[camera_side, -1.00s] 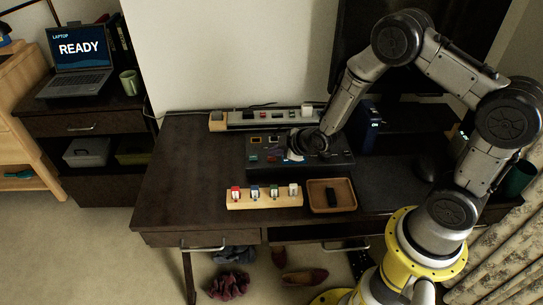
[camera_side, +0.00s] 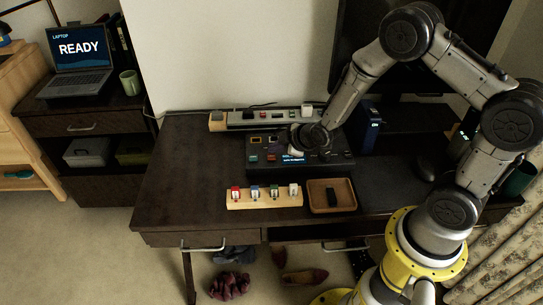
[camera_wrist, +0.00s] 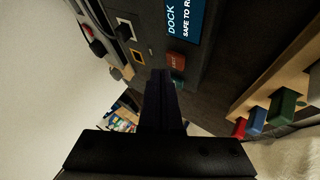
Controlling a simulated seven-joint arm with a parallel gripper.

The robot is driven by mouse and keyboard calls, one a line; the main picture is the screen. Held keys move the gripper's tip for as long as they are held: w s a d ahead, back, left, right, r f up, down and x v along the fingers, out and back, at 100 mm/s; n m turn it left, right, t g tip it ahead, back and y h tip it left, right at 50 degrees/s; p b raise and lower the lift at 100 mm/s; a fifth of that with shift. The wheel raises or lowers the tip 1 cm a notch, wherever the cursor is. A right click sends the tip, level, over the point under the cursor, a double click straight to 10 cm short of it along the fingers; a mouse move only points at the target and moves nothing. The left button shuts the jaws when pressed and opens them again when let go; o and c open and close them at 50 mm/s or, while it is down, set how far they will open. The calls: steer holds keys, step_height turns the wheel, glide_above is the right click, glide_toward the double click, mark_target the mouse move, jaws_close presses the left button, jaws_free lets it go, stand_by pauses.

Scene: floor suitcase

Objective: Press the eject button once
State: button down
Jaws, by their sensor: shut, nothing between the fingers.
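The dark dock console (camera_side: 340,161) lies on the desk with buttons and a blue display (camera_side: 292,160). In the wrist view the display (camera_wrist: 184,18) reads "DOCK" and "SAFE TO R…", cut off by the frame edge. Beside it is a red button (camera_wrist: 176,61) with lettering too small to read surely; it may be the eject button. A teal button (camera_wrist: 178,83) sits just below it, partly hidden by my fingers. My gripper (camera_wrist: 160,75) is shut and empty, its tips appearing near these buttons; contact cannot be told. In the side view my wrist hides the fingertips.
A wooden rack (camera_side: 264,201) with several coloured blocks and a wooden tray (camera_side: 318,205) holding a dark item stand in front of the console. A long strip with blocks (camera_side: 270,116) lies behind it. A blue box (camera_side: 368,128) stands to the right. The desk's left is clear.

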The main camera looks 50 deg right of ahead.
steer(key=shift+r, duration=2.5)
steer(key=shift+w+r, duration=0.15)
steer(key=shift+r, duration=0.15)
step_height(320, 180, up, 12)
steer(key=w+t, duration=0.2)
step_height(320, 180, up, 6)
steer(key=f, duration=0.1)
glide_above(274, 158)
steer(key=a, duration=0.1)
steer(key=s+a+r+m, duration=0.1)
steer(key=s+r+m, duration=0.1)
steer(key=s+r, duration=0.6)
steer(key=s+f+m+g, duration=0.2)
steer(key=s+m, duration=0.1)
steer(key=s, duration=0.7)
steer(key=s+f+m+g, duration=0.3)
steer(key=s, duration=0.8)
steer(key=shift+s+a+f+g, duration=0.15)
steer(key=shift+a+f+g, duration=0.15)
steer(key=shift+a+f, duration=0.1)
